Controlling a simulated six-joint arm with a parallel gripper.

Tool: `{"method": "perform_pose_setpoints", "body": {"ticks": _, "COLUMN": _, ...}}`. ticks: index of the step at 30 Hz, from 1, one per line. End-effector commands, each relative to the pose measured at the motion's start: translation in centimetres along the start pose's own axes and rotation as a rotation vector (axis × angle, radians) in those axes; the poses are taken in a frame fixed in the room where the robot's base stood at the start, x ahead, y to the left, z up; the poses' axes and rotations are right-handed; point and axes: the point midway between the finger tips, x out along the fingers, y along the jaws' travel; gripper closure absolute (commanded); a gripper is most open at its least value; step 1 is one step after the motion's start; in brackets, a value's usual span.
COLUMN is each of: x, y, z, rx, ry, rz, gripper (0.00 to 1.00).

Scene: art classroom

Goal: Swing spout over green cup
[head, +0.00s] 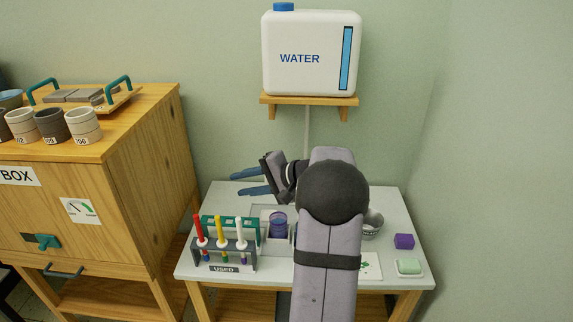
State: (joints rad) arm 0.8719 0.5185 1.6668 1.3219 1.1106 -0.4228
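My gripper (251,182) is at the back left of the white table, pointing left. Its two blue fingers are apart with nothing visible between them. My arm crosses the middle of the table and hides much of it. No spout can be made out; a thin pipe (307,130) runs down from the water tank (312,55) and passes out of sight behind my arm. No green cup can be made out either. A purple-blue, round, cup-like thing (278,222) stands left of my arm, in front of my gripper.
A rack marked USED (225,255) holding red, yellow and white brushes or markers stands front left, before a green frame (212,221). A grey bowl (373,222), purple block (404,241) and green soap (409,266) lie right. A wooden cabinet (130,180) stands left.

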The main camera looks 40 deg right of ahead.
Motion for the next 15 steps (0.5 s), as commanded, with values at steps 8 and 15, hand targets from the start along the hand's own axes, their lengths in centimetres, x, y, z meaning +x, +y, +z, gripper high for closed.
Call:
{"method": "perform_pose_setpoints", "body": {"ticks": 8, "x": -5.0, "y": 7.0, "z": -13.4, "rx": 0.143, "ry": 0.217, "rz": -0.262, "gripper": 0.69}}
{"method": "perform_pose_setpoints", "body": {"ticks": 15, "x": -7.8, "y": 8.6, "z": -16.9, "rx": 0.168, "ry": 0.288, "rz": -0.349, "gripper": 0.69}}
